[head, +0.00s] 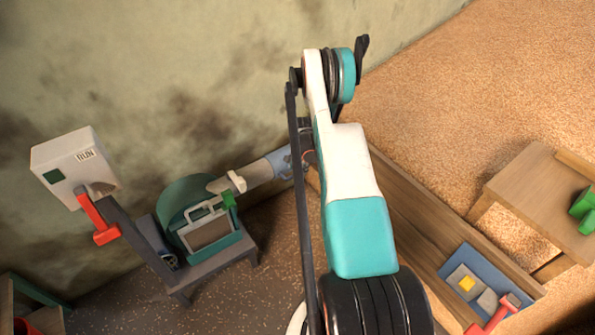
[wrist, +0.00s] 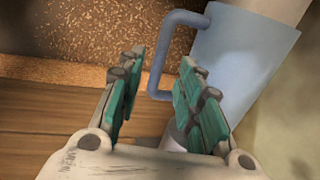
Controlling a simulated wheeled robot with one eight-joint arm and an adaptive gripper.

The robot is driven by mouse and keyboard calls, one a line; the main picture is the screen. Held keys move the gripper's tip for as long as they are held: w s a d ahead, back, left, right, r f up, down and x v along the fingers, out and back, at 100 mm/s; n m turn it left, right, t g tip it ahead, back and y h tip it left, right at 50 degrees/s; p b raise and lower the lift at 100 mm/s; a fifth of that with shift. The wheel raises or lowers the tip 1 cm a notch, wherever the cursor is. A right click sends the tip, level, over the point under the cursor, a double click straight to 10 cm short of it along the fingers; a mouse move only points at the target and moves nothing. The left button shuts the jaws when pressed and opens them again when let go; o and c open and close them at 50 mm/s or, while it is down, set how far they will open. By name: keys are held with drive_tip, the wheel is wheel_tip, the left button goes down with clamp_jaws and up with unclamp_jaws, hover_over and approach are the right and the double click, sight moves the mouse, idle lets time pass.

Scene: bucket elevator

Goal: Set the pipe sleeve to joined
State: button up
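The pipe sleeve (wrist: 232,62) is a light blue cylinder with a blue bent handle (wrist: 163,50) on its side, in the upper right of the wrist view. In the head view the sleeve (head: 279,163) sits on the slanted pipe, partly hidden by my arm. My gripper (wrist: 160,72) is open, its green-padded fingers on either side of the handle's long bar in the picture. The right finger overlaps the handle's lower end. I cannot tell whether the pads touch it. In the head view my gripper is mostly hidden behind my arm.
A pale pipe (head: 250,177) leads to a green machine (head: 190,200) with a latched hatch. A white control box (head: 75,165) with a red lever (head: 98,220) stands left. Grain lies behind a wooden board (head: 415,215). A wooden bench (head: 535,190) stands right.

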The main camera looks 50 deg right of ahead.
wheel_tip(320, 180, up, 9)
drive_tip(key=s, duration=0.1)
drive_tip(key=shift+s+a, duration=0.15)
drive_tip(key=shift+s, duration=0.2)
